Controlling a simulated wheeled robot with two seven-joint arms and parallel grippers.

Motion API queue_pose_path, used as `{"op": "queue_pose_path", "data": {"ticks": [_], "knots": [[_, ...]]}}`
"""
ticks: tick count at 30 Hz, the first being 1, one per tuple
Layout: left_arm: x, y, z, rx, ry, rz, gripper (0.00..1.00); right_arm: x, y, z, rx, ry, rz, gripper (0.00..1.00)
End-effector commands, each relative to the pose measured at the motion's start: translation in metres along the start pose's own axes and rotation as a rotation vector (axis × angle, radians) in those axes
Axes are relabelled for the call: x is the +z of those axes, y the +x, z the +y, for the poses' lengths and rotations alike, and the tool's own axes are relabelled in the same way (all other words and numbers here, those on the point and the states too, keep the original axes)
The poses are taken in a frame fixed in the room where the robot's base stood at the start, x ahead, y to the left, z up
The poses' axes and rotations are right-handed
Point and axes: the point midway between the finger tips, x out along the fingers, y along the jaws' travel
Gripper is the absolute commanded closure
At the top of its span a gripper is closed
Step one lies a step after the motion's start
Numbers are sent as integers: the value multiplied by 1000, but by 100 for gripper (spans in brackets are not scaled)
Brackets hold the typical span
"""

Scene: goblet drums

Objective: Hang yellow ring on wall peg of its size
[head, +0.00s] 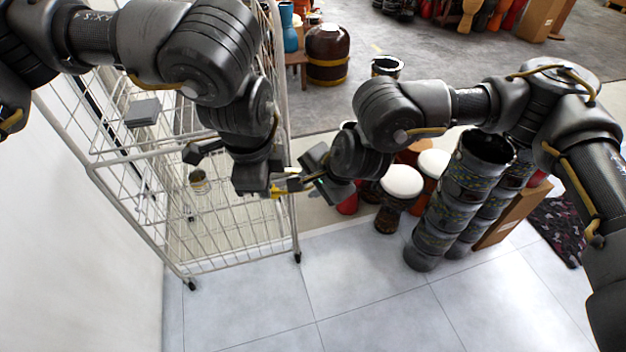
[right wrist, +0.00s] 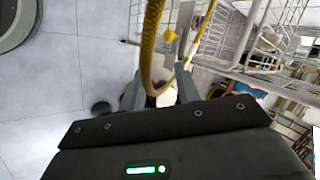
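The yellow ring (right wrist: 147,50) shows in the right wrist view as a thin curved band. Its lower bend sits between the two fingers of my right gripper (right wrist: 160,92), which look shut on it. In the head view my right gripper (head: 310,180) is just right of the rack, with small yellow parts beside its fingers. My left gripper (head: 268,188) is close to it on the left. Its fingers are mostly hidden, so I cannot tell whether it is open or shut. No wall peg can be made out clearly in either view.
A white wire rack (head: 150,160) stands at the left by a white wall (head: 75,220). A small tin (head: 199,182) is inside it. Stacked dark drums (head: 440,222) and white-topped drums (head: 401,182) stand at the right. The tiled floor (head: 330,300) in front is clear.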

Motion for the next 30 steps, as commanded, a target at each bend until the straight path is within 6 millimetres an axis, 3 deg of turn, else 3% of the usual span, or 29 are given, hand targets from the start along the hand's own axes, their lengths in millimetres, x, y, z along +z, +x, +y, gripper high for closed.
{"op": "queue_pose_path", "data": {"ticks": [4,12,15,16,21,30], "knots": [[0,0,0,-1,0,0,100,0,0,0,0,0,0,68],[0,0,0,0,1,1,100,0,0,0,-1,0,-1,100],[-1,0,0,1,2,1,100,1,-1,-1,-3,0,-2,100],[-1,0,0,1,2,2,90,1,-1,-2,-4,1,-2,100],[0,0,0,1,2,1,68,1,-1,-1,-3,1,-2,100],[0,-2,0,0,0,1,67,0,-1,-1,-1,0,-1,100]]}}
